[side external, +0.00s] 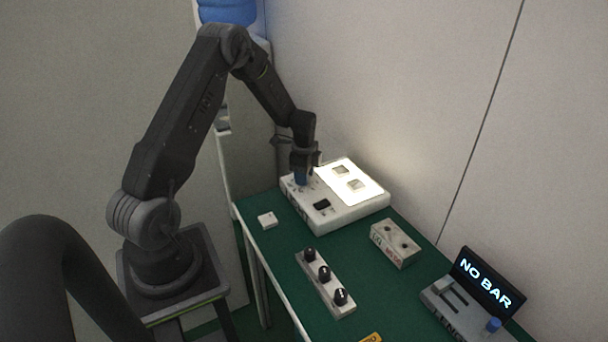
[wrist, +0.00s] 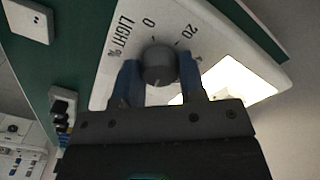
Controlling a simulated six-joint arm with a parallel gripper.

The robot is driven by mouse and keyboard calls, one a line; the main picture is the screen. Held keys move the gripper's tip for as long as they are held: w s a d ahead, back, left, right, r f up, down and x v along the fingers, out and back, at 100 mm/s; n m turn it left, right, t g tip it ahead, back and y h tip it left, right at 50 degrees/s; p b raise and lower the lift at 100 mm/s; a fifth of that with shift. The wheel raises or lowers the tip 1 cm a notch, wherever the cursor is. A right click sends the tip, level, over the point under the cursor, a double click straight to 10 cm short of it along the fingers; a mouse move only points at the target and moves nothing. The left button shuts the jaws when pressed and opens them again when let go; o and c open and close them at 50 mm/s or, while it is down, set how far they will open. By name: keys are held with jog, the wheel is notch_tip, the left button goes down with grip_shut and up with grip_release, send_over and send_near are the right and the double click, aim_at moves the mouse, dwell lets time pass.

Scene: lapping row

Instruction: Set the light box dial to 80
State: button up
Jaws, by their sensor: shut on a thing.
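The light box (side external: 335,215) is a white case at the back of the green table, with a brightly lit panel (side external: 362,183). My gripper (side external: 302,178) points down over its left end. In the wrist view, the grey round dial (wrist: 159,62) sits between my two blue fingers, and my gripper (wrist: 160,78) is shut on it. The printed marks "LIGHT %", 0 and 20 show around the dial, and another mark is partly cut off by a finger. A small pale mark shows on the dial's near side; its exact reading cannot be told. The rest of the scale is hidden.
A strip with three black knobs (side external: 323,285), a grey block with two holes (side external: 396,243) and a display reading "NO BAR" (side external: 487,282) stand on the green table (side external: 370,277).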

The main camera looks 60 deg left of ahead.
jog(key=o, duration=0.9)
notch_tip(320, 180, up, 14)
jog(key=shift+f, duration=0.1)
dwell(0.3)
jog(key=s+d+r+n+t, duration=0.2)
jog(key=s+d+r+n, duration=0.3)
jog(key=d+r, duration=0.8)
jog(key=s+d+n+t, duration=0.1)
jog(key=s+d, duration=0.3)
jog(key=s, duration=0.1)
jog(key=s+d+r+n+t, duration=0.1)
jog(key=s+d+n, duration=0.1)
jog(key=s+d, duration=0.2)
jog(key=s+d+n+t, duration=0.1)
jog(key=s+d, duration=0.4)
jog(key=s, duration=0.1)
jog(key=shift+s+r+n+t, duration=0.15)
jog(key=shift+s+n+t, duration=0.15)
jog(key=shift+s+n, duration=0.1)
